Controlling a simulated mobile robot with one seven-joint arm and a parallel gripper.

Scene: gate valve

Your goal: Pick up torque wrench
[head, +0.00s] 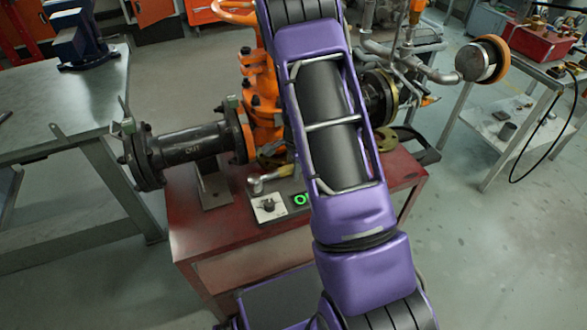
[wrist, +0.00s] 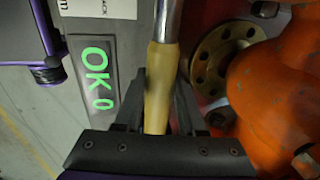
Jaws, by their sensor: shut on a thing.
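The torque wrench (wrist: 160,72) shows in the wrist view as a tan handle with a shiny metal shaft running up out of the top edge. My gripper (wrist: 158,100) is shut on the tan handle, one dark finger on each side. In the head view my purple arm hides the gripper. A silver-headed piece with a tan part (head: 256,185) shows just left of my arm, above the red bench; it looks like the far end of the wrench. I cannot tell from these frames whether the wrench is clear of the bench.
The orange gate valve (head: 262,85) with a dark pipe (head: 190,143) stands on the red bench (head: 215,226). A green "OK 0" display (wrist: 96,75) lies left of the handle. A metal table (head: 60,100) is at left, a steel cart (head: 500,118) at right.

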